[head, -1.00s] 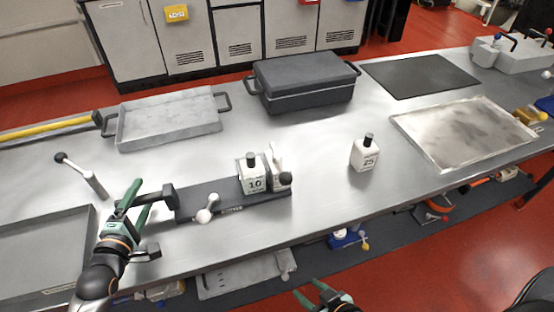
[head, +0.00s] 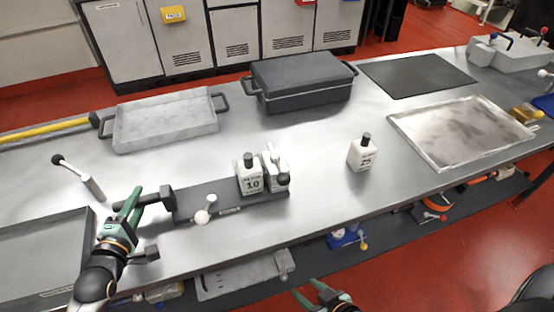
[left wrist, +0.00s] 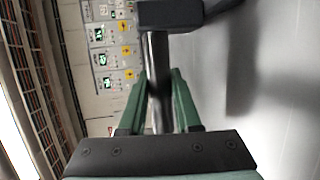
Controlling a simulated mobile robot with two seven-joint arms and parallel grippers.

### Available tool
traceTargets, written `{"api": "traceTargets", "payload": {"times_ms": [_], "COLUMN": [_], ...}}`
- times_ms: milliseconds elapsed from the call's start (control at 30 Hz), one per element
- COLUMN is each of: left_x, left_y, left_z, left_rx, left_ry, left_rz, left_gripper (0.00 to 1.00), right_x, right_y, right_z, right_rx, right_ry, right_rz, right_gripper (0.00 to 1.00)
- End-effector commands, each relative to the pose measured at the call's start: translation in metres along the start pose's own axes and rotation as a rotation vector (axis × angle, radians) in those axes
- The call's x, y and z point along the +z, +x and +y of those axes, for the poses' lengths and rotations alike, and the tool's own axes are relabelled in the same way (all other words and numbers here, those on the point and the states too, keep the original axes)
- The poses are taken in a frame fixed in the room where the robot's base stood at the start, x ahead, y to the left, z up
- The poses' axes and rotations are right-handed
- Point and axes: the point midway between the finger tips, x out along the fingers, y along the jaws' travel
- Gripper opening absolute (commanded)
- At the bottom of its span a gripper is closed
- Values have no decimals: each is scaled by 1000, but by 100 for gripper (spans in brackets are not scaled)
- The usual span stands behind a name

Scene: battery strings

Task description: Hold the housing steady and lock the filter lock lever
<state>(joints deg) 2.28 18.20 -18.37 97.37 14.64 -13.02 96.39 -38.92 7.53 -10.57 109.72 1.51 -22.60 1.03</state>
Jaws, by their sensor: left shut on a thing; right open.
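The housing is a long dark grey base (head: 222,207) on the metal table in the head view. A white bottle marked 10 (head: 249,177) and a white block with a dark knob (head: 283,179) stand at its right end. A short lever with a white ball knob (head: 202,216) sits at the base's front; I cannot tell which knob is the filter lock lever. My left gripper (head: 138,200) is shut on the bar handle (head: 153,198) at the base's left end. The left wrist view shows the bar (left wrist: 158,80) between its green fingers. My right gripper (head: 325,297) is open and empty at the bottom edge.
A second white bottle (head: 362,153) stands to the right. A grey tray (head: 165,125) and a lidded dark case (head: 303,85) lie behind. A loose lever with a black knob (head: 80,178) is at left. The table between the base and the second bottle is clear.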

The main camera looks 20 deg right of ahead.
Motion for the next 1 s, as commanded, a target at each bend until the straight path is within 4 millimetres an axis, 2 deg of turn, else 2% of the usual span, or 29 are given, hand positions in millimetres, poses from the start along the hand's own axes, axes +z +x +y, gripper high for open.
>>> {"api": "traceTargets", "payload": {"times_ms": [300,333,1000], "left_x": [0,1,0], "left_y": [0,0,1], "left_z": [0,6,-3], "left_rx": [0,16,3], "left_ry": [1,-14,-5], "left_rz": [0,-3,0], "left_gripper": [0,0,0], "right_x": [0,0,-2], "right_y": [0,0,-1], "right_z": [0,0,0], "right_rx": [0,0,0], "right_ry": [0,0,0], "right_rz": [0,0,0], "right_gripper": [56,56,56]}}
